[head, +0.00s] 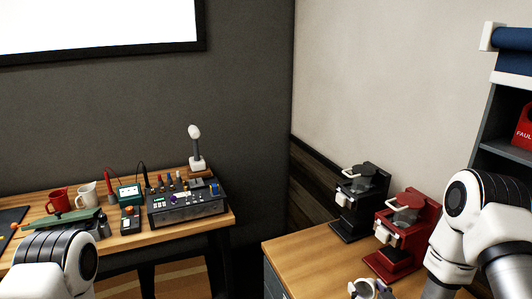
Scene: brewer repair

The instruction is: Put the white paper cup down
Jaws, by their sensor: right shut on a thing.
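My right gripper (372,289) shows at the bottom edge, above the front of the right wooden counter (300,246). It is shut on a small white thing with a round rim, which looks like the white paper cup (361,286). The bottom edge cuts off the lower part of both, so I cannot tell whether the cup touches the counter. My left arm shows at the lower left, but its gripper is out of view.
A black brewer (357,203) and a red brewer (404,236) stand on the counter behind the right gripper. The counter left of them is clear. The left workbench (190,240) holds a red mug (58,201), a white pitcher (87,195), a control box (186,207) and tools.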

